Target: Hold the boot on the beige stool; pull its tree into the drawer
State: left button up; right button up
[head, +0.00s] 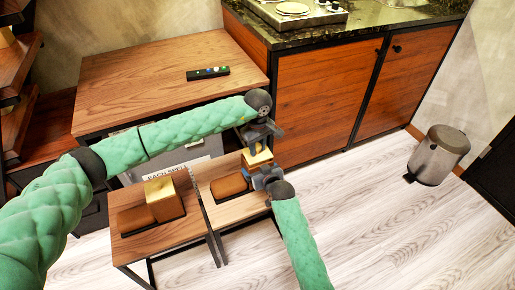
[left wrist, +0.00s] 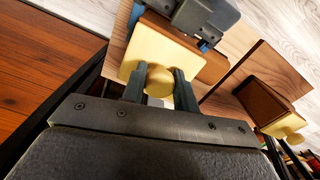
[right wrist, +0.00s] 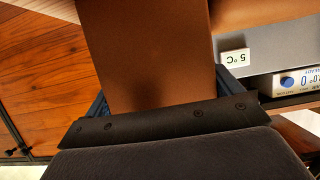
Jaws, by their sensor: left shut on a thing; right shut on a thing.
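A brown boot (head: 228,187) stands on the right of two small wood-topped stools (head: 238,212). A pale yellow tree (left wrist: 145,48) with a round knob sits in its shaft. My left gripper (head: 258,146) is above the boot, its fingers shut on the knob, as the left wrist view shows. My right gripper (head: 263,178) is shut on the boot's shaft, whose brown side (right wrist: 155,60) fills the gap in the right wrist view. The arms partly hide the boot. I cannot make out the drawer clearly.
A second brown boot (head: 136,219) with a yellow tree (head: 164,197) stands on the left stool (head: 150,243). A wooden table (head: 150,80) behind carries a dark remote (head: 208,73). A metal bin (head: 438,155) stands right, with clear floor before it.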

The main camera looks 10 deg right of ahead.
pick_arm(q)
jog(key=shift+r, duration=0.35)
jog(key=shift+r, duration=2)
pick_arm(e)
jog(key=o, duration=1.1)
